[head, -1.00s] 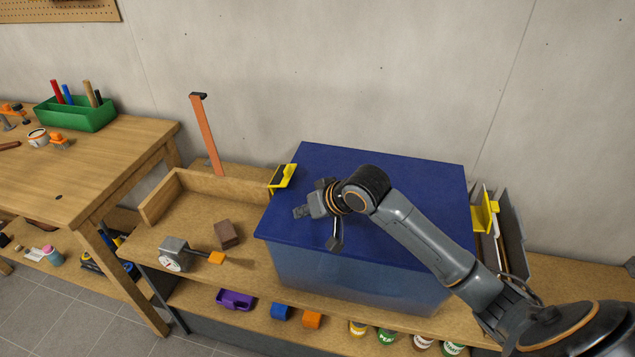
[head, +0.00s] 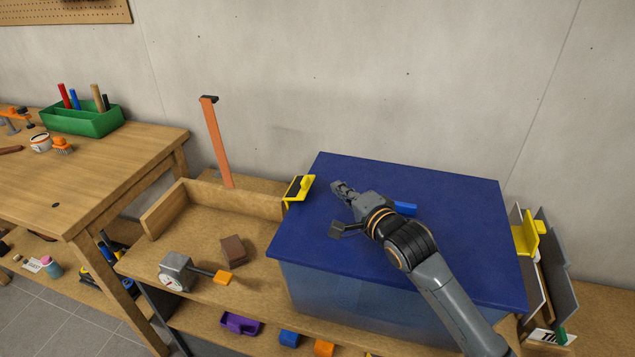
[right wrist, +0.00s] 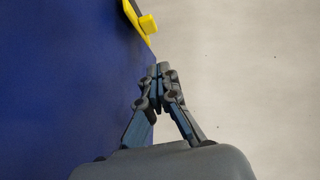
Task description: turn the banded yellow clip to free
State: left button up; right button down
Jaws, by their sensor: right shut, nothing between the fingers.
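The banded yellow clip (head: 299,189), with a black band across it, sits at the left edge of the blue lid (head: 440,190) on a translucent blue box (head: 350,305). It leans outward at a tilt; I cannot tell whether it is hooked. It also shows in the right wrist view (right wrist: 148,24), cut off by the top edge. My right gripper (head: 341,187) is above the lid, to the right of the clip and apart from it. Its fingers are shut and empty, also in the right wrist view (right wrist: 160,80). My left gripper is not in view.
A second yellow clip (head: 527,236) is at the lid's right side, beside grey panels (head: 556,262). A blue handle (head: 405,208) shows behind my right wrist. An orange upright bar (head: 216,145) stands behind the wooden tray (head: 165,211). A scale-like device (head: 176,272) and brown block (head: 233,250) lie left.

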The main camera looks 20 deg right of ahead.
aim_at(308, 177)
jog(key=x, duration=0.4)
jog(key=shift+r, duration=0.1)
jog(key=a, duration=0.1)
jog(key=w+a+f+p, duration=0.1)
jog(key=shift+w+a, duration=0.25)
jog(key=shift+w, duration=0.05)
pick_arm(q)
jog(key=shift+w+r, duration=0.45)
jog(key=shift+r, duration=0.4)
pick_arm(e)
jog(key=shift+w+a+f, duration=0.1)
jog(key=shift+w+a, duration=0.15)
jog(key=shift+a, duration=0.1)
pick_arm(q)
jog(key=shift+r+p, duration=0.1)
jog(key=shift+p, duration=0.2)
